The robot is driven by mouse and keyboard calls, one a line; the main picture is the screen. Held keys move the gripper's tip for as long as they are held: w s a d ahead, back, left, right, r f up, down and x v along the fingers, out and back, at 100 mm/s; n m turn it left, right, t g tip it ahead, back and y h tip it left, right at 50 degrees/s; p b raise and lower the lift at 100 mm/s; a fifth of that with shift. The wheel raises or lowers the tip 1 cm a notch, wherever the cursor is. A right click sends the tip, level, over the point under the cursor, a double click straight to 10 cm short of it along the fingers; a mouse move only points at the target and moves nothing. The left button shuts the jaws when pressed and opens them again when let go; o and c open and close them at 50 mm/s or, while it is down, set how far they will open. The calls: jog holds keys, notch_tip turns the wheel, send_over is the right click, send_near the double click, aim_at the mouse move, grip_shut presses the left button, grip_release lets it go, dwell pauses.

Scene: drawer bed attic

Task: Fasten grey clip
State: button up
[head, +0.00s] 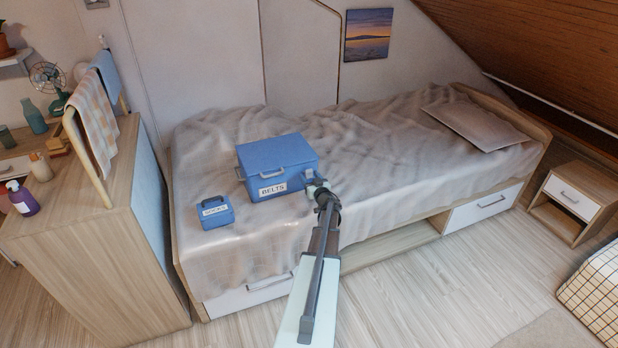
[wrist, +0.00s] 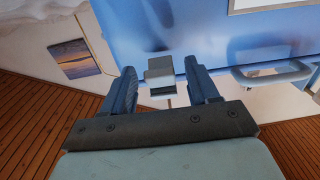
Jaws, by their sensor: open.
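A blue box (head: 277,160) labelled BELTS sits on the bed with its lid down. Its grey clip (wrist: 160,72) shows in the wrist view on the blue front, between my two fingers. The clip's plate appears to stand out from the box, though I cannot tell its exact angle. In the head view the clip is hidden behind my gripper (head: 316,187), which is at the right part of the box's front. In the wrist view my gripper (wrist: 163,88) is open, its fingers on both sides of the clip, with no clear contact.
A grey handle (wrist: 272,74) is on the box front, right of the clip in the wrist view. A smaller blue box (head: 215,211) stands on the bed (head: 380,140) to the left. The bed around the boxes is clear.

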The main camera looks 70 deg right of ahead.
jog(key=shift+w+d, duration=0.4)
jog(key=shift+w, duration=0.05)
jog(key=c, duration=1)
